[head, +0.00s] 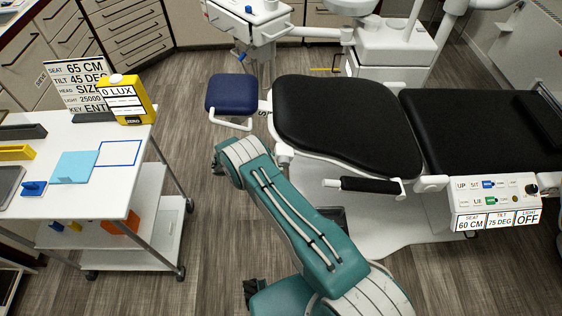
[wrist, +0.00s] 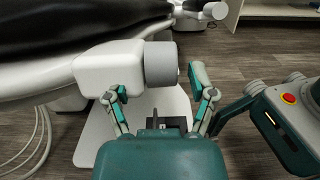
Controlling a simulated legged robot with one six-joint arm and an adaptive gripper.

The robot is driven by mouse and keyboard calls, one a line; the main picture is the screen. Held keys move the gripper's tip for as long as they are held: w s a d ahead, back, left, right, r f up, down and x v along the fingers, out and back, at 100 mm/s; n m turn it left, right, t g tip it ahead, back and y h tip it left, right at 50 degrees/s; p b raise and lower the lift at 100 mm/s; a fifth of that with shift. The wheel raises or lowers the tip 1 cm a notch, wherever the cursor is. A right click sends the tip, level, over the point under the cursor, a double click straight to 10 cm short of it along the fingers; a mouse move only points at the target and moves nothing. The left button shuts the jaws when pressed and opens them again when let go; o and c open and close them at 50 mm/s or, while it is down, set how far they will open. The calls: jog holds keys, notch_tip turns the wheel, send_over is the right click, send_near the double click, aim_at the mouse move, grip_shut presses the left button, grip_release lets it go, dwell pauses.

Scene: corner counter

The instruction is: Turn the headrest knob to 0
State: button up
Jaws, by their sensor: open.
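In the wrist view a grey cylindrical knob (wrist: 161,64) sticks out of the right end of a white housing (wrist: 108,72) beside the black chair upholstery. It looks like the headrest knob; I can read no scale or number on it. My gripper (wrist: 157,86) is open, its two fingers spread below and to either side of the knob in the picture. The left finger overlaps the housing in view; whether it touches cannot be told. Nothing is held. In the head view neither my gripper nor this knob can be made out. The black chair (head: 345,120) lies flat there.
A control panel (head: 495,192) at the right has a black knob and displays reading seat 60 CM, tilt 75 DEG, light OFF. A white cart (head: 125,185) stands left with a sign (head: 78,72) and a yellow meter (head: 130,98) reading 0 LUX.

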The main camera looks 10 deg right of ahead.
jog(key=w+a, duration=0.1)
jog(key=a, duration=0.5)
jog(key=shift+w+a, duration=0.2)
jog(key=shift+f, duration=0.1)
